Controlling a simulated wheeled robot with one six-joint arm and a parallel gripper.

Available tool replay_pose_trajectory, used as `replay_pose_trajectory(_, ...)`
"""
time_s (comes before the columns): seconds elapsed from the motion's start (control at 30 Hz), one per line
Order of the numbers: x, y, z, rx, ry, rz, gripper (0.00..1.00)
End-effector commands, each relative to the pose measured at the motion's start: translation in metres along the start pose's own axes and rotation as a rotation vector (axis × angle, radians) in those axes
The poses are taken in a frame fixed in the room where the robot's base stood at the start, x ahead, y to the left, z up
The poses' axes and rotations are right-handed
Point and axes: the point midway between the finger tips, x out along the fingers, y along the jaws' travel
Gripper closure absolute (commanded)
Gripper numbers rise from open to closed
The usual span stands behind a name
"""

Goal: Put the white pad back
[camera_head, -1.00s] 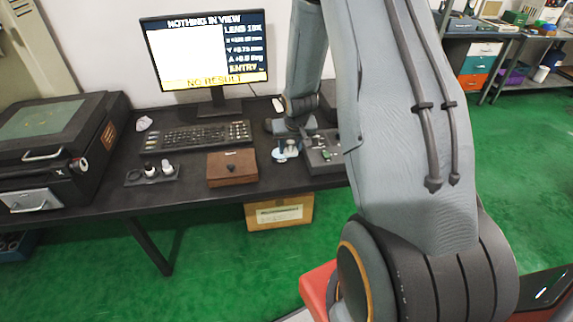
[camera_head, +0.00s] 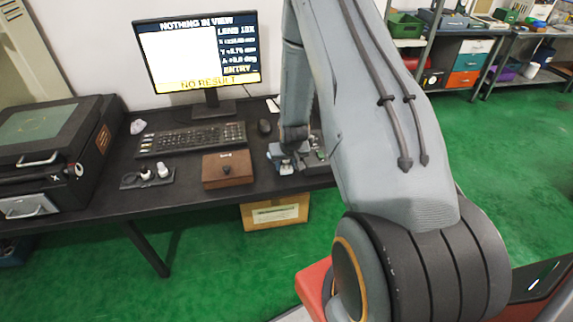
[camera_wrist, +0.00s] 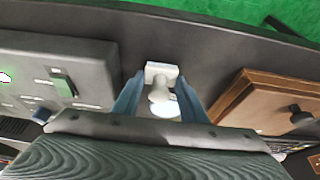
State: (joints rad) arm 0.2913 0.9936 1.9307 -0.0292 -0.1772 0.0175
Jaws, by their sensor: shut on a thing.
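My gripper (camera_wrist: 160,103) has two blue fingers, which are closed on a small white piece, taken to be the white pad (camera_wrist: 158,93). The piece has a squarish white end and a rounded part between the fingers. In the head view my gripper (camera_head: 286,163) is low at the desk, between the brown box and the grey control box. There the pad is too small to make out clearly. I cannot tell whether it touches the desk top.
The brown box (camera_head: 227,170) with a dark knob is close on one side, the control box (camera_wrist: 75,75) on the other. A dark holder (camera_head: 134,184) with small white-topped pieces stands left of the brown box. Keyboard (camera_head: 190,139), mouse (camera_head: 264,127) and monitor (camera_head: 166,89) are behind.

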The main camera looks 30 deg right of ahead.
Motion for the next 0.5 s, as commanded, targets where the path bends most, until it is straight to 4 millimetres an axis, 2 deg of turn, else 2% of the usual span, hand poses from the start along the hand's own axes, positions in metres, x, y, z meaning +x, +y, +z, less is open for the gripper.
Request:
replay_pose_trajectory(0.37, 0.0039, -0.0001, 0.0012, 0.0, 0.001, 0.0, 0.82)
replay_pose_trajectory(0.4, 0.0039, -0.0001, 0.0013, 0.0, 0.001, 0.0, 0.58)
replay_pose_trajectory(0.5, 0.0034, -0.0001, 0.0012, 0.0, 0.001, 0.0, 0.43)
